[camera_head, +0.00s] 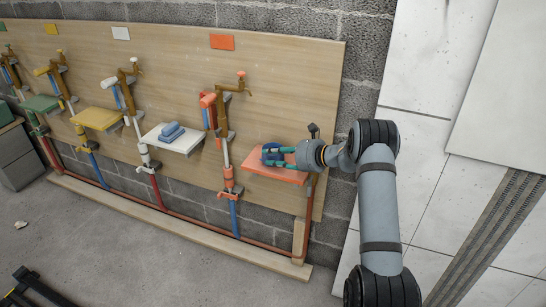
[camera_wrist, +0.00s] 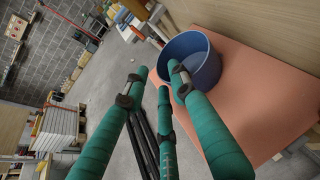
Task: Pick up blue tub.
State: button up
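The blue tub (camera_wrist: 203,68) is round and open-topped, and stands at the edge of an orange shelf (camera_wrist: 262,98) in the wrist view. In the head view, the tub (camera_head: 272,157) is partly hidden by my gripper on the orange shelf (camera_head: 262,172). My gripper (camera_wrist: 159,73) has teal fingers that are spread apart with open space between them. One fingertip overlaps the tub's near-left side in the wrist view, and the other two are left of it. I cannot tell whether any finger touches the tub.
A wooden panel (camera_head: 290,90) stands behind the shelf. To the left are a white shelf (camera_head: 183,146) with a blue folded item (camera_head: 171,131), a yellow shelf (camera_head: 97,119) and a green shelf (camera_head: 40,103). Pipes and clamps (camera_head: 222,120) stand between shelves. The grey floor in front is mostly clear.

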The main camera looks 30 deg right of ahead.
jog(key=shift+x, duration=0.9)
jog(key=shift+c, duration=0.2)
grip_shut()
